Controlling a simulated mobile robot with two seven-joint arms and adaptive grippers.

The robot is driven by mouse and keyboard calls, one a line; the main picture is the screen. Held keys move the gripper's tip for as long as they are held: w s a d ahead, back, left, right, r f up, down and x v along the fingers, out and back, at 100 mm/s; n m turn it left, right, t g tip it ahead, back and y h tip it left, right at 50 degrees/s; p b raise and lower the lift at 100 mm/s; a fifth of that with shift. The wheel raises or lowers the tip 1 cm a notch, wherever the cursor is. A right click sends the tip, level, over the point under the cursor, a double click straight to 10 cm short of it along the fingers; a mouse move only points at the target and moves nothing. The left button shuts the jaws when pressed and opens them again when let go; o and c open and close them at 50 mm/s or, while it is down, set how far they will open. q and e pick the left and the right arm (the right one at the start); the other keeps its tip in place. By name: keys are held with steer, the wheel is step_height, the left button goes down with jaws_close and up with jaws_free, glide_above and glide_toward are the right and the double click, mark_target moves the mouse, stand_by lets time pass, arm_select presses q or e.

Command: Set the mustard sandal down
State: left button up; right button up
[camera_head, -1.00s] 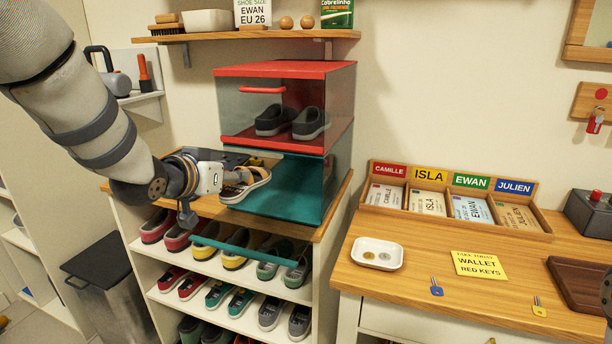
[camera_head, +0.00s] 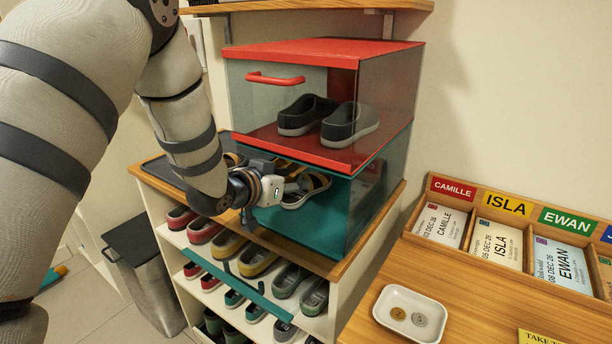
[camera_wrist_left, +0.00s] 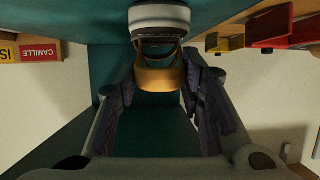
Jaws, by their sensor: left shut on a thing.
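My left gripper (camera_head: 268,188) is shut on the mustard sandal (camera_head: 308,190), which has a dark footbed and a pale sole edge. The sandal is at the open front of the lower teal box (camera_head: 310,228), low over its floor. I cannot tell if the sole touches the floor. In the left wrist view, the sandal's mustard part (camera_wrist_left: 160,78) lies between the fingers (camera_wrist_left: 160,105). Another dark and mustard shoe shows partly behind it, largely hidden by the gripper. My right gripper is out of view.
A red-lidded box (camera_head: 335,48) with grey shoes (camera_head: 350,122) sits directly above the teal box. The teal front flap (camera_head: 245,292) hangs open below, before shelves of shoes. A dark tray (camera_head: 180,168) lies left; a coin dish (camera_head: 408,315) stands on the right-hand table.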

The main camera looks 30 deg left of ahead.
arm_select(q)
steer(key=shift+w+d+f, duration=0.15)
steer(key=shift+f, duration=0.05)
steer(key=shift+v, duration=0.9)
steer(key=o, duration=0.9)
steer(key=shift+f, duration=0.2)
steer(key=shift+o, duration=1.4)
steer(key=shift+w, duration=0.25)
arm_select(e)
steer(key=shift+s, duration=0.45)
arm_select(q)
steer(key=shift+s+r, duration=0.15)
steer(key=shift+r, duration=0.05)
steer(key=v, duration=1.1)
steer(key=shift+s+r, duration=0.2)
steer(key=shift+s, duration=0.15)
